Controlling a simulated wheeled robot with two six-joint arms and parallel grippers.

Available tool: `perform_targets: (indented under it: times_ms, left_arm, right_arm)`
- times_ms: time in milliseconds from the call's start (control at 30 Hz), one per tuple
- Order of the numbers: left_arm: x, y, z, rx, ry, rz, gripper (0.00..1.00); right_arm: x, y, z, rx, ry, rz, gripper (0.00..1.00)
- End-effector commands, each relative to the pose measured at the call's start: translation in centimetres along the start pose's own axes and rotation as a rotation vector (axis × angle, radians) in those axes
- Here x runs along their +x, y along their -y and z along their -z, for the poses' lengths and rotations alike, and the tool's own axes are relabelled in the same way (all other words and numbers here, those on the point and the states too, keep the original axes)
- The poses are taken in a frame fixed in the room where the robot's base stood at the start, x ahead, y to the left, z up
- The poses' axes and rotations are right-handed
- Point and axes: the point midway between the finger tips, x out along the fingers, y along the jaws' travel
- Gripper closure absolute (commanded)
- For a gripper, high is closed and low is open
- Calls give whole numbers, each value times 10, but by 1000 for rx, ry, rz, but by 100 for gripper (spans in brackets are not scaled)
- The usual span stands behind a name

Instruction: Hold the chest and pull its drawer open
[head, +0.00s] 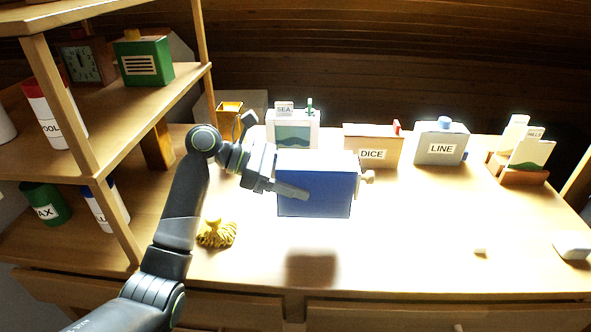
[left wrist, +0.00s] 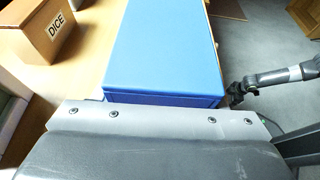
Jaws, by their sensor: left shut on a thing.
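The blue chest (head: 320,193) is held in the air above the table, with its shadow below it. A pale knob (head: 367,177) sticks out from its right end, where a thin light edge shows; I cannot tell any drawer gap. My left gripper (head: 290,190) is shut on the chest near its left end. In the left wrist view the blue chest (left wrist: 163,50) stretches away from the gripper, and its knob end is not clear. My right arm shows at the right of that view, with its gripper (left wrist: 234,95) small and dark near the chest's side; its jaws are unclear.
Behind the chest stand the SEA box (head: 292,130), the DICE box (head: 373,148), the LINE box (head: 441,146) and a HILLS card holder (head: 525,160). A wooden shelf (head: 110,130) rises at left. A yellow mop-like thing (head: 217,232) lies near my left arm. The front right table is mostly clear.

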Motion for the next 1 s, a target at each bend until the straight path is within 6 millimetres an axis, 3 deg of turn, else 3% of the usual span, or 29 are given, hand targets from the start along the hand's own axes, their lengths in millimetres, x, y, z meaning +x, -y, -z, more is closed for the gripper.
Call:
perform_targets:
  times_ms: [1000]
  left_arm:
    - [24,0,56,-1,2,1,67]
  right_arm:
    - [-6,0,1,0,0,0,13]
